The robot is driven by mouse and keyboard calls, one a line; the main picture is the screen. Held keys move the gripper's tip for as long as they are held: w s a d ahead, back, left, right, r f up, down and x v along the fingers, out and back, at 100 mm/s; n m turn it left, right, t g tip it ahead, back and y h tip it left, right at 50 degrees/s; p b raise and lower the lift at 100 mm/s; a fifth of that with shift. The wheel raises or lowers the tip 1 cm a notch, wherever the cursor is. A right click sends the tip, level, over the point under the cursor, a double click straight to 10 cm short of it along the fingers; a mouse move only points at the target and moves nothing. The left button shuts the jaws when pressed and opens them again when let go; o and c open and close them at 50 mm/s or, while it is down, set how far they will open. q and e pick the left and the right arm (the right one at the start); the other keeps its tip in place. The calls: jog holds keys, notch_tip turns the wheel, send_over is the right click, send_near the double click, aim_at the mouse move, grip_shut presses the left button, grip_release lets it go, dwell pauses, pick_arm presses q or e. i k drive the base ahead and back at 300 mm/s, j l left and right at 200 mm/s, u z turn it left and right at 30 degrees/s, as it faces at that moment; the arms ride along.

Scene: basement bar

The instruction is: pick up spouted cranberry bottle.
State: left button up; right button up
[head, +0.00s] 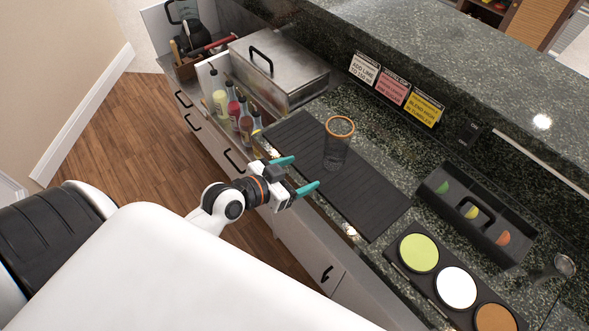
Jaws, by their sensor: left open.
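Several spouted bottles stand in a row along the counter's front edge. One is pale yellow, and behind and beside it are two reddish ones; the brighter red bottle (233,109) looks like the cranberry one, though labels are too small to read. A darker red bottle (245,123) stands next to it. My left gripper (295,174) is open and empty, its teal fingertips pointing right over the near edge of the black bar mat. It is to the right of and nearer than the bottles, apart from them. My right gripper is not in view.
A glass with an orange rim (337,146) stands on the black bar mat (385,212), just beyond my left gripper. A steel lidded box (290,65) stands behind the bottles. A garnish caddy (437,192) and a rimmer tray (425,285) are at right.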

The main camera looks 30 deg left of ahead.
aim_at(233, 108)
jog(key=u, duration=1.45)
